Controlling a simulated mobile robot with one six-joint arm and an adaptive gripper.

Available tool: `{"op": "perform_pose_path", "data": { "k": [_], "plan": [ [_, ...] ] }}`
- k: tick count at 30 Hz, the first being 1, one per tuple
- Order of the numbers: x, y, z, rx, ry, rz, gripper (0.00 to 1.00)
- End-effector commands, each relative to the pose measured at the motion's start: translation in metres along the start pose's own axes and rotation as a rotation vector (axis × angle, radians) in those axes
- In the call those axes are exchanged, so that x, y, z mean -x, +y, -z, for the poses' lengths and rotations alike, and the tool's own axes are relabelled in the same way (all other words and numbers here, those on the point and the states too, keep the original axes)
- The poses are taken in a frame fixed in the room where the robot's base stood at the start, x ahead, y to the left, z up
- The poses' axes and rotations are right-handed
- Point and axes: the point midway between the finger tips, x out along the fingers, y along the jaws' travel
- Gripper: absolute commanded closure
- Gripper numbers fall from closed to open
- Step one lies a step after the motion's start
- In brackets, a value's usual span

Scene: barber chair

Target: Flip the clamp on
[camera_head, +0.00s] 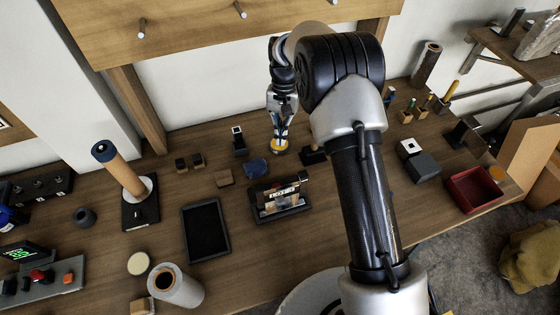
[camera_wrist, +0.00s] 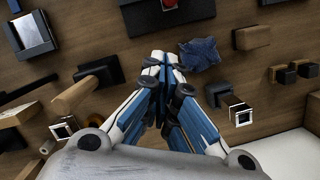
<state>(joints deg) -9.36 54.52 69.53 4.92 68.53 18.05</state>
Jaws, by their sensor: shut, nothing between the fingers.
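My gripper (camera_head: 280,142) is shut and empty, pointing down over the back middle of the bench. Its closed fingertips also show in the wrist view (camera_wrist: 161,57). I cannot tell for sure which part is the clamp. A small black fixture with a silver square frame (camera_head: 238,141) stands left of my gripper; it seems to show at the right in the wrist view (camera_wrist: 242,114). A black fixture (camera_head: 313,154) stands just right of my gripper, partly hidden by my arm. No contact is clear.
A crumpled blue cloth (camera_head: 256,167) lies close left of my gripper, beside a small wooden block (camera_head: 223,178). A labelled black stand (camera_head: 280,202) is in front. A black tray (camera_head: 205,230) and red bin (camera_head: 475,188) stand farther off. The wall is close behind.

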Motion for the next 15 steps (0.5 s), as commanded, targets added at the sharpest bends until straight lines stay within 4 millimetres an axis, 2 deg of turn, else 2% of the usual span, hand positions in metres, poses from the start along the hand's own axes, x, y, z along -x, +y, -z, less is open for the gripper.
{"op": "perform_pose_path", "data": {
  "k": [5,15],
  "plan": [
    [-0.021,0.0,0.0,0.0,-0.003,-0.001,1.0],
    [-0.095,0.0,0.0,0.001,-0.003,-0.001,1.0]
  ]
}}
